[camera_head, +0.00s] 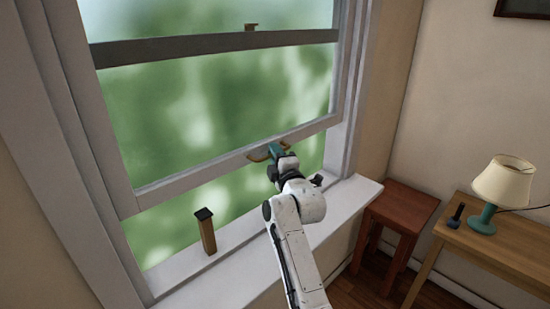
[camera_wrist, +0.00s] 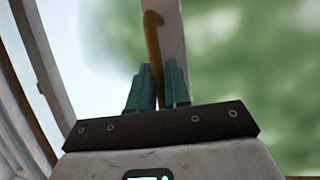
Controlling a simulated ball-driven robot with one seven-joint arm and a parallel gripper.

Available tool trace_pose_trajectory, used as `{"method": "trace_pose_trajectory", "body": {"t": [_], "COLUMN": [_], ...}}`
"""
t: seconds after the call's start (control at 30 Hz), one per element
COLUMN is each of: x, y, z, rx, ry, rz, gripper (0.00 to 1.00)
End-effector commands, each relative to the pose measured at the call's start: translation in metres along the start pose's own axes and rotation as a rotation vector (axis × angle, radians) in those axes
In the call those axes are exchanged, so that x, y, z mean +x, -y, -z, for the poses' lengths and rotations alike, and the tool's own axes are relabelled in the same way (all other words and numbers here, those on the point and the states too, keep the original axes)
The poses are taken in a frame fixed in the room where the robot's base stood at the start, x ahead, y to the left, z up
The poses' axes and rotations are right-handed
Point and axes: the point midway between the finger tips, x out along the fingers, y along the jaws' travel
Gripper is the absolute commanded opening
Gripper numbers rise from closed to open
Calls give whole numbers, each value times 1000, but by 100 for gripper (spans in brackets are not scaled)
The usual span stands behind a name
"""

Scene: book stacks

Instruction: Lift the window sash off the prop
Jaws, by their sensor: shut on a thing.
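The window sash (camera_head: 230,163) is raised, with its bottom rail well above the sill. A brass handle (camera_head: 257,156) sits on that rail. My gripper (camera_head: 274,149) is shut on the handle; in the wrist view the handle (camera_wrist: 153,40) runs up between my teal fingers. The prop (camera_head: 207,234), a short wooden post with a dark cap, stands upright on the sill to the left of my gripper. In the head view, a gap shows between its cap and the rail. My fingers and wrist hide the handle's middle.
The white sill (camera_head: 235,240) runs below the sash. A dark meeting rail (camera_head: 190,46) with a small latch crosses higher up. A red-brown stool (camera_head: 402,208) and a wooden table (camera_head: 490,245) with a lamp (camera_head: 500,185) stand at the right.

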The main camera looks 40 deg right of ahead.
Motion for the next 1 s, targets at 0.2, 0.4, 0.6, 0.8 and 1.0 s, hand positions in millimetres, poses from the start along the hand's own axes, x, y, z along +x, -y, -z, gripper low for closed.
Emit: {"method": "trace_pose_trajectory", "body": {"t": [0.2, 0.4, 0.6, 0.8, 1.0], "x": [0, 0, -1, -21, -59], "y": [-2, 0, 1, 4, 4], "z": [0, 0, 0, 1, 1], "rx": [0, 0, 0, -2, -2], "ry": [0, 0, 0, -2, -2], "rz": [-5, -2, -1, 0, -1], "gripper": [25, 38, 38, 38, 38]}}
